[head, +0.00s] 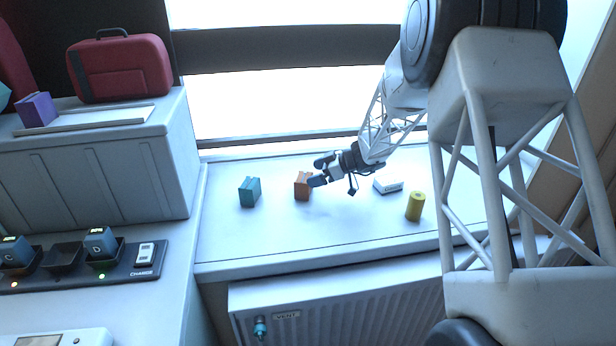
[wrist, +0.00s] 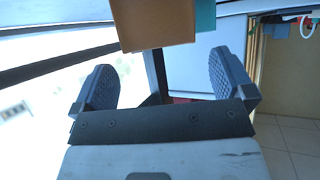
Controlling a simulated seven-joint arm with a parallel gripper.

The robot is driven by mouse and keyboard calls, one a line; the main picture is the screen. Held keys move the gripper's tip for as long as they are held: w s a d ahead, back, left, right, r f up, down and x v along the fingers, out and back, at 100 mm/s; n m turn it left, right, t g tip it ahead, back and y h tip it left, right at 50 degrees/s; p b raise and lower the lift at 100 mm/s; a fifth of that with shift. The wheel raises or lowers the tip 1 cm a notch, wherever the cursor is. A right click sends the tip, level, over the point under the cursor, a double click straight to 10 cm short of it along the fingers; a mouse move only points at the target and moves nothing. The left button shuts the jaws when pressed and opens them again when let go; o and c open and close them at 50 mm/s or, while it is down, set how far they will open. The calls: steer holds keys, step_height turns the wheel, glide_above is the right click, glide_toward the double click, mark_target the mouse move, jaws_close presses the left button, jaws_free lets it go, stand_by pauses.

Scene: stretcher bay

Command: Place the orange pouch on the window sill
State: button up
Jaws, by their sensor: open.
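The orange pouch (head: 302,186) stands upright on the window sill (head: 260,240), between a teal box and my gripper. My gripper (head: 318,172) is open and reaches in from the right, its fingertips close to the pouch's right side. In the wrist view the orange pouch (wrist: 155,25) shows at the top, ahead of and between the two spread fingers of my gripper (wrist: 165,85). Nothing is between the fingers. I cannot tell whether a finger touches the pouch.
A teal box (head: 249,192) stands left of the pouch. A white box (head: 388,186) and a yellow cylinder (head: 414,206) stand to the right on the sill. A grey cabinet (head: 100,170) borders the sill on the left. The sill's front middle is clear.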

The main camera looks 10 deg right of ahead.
steer(key=v, duration=0.7)
stand_by(0.6)
steer(key=s+a+r+m+g+h, duration=0.1)
steer(key=s+a+r+m, duration=0.2)
steer(key=s, duration=0.4)
steer(key=s+a+r+m+g+h, duration=0.1)
steer(key=s+a+r+h, duration=0.1)
steer(key=s+r, duration=0.45)
steer(key=s+a+r+m+g+h, duration=0.1)
steer(key=s+a+r, duration=0.2)
steer(key=s, duration=0.5)
steer(key=s+d+r+m+h, duration=0.1)
steer(key=s+m+h, duration=0.6)
steer(key=s, duration=2.1)
steer(key=shift+d+r+m+t, duration=0.35)
steer(key=shift+r+m, duration=0.25)
steer(key=shift+m, duration=0.3)
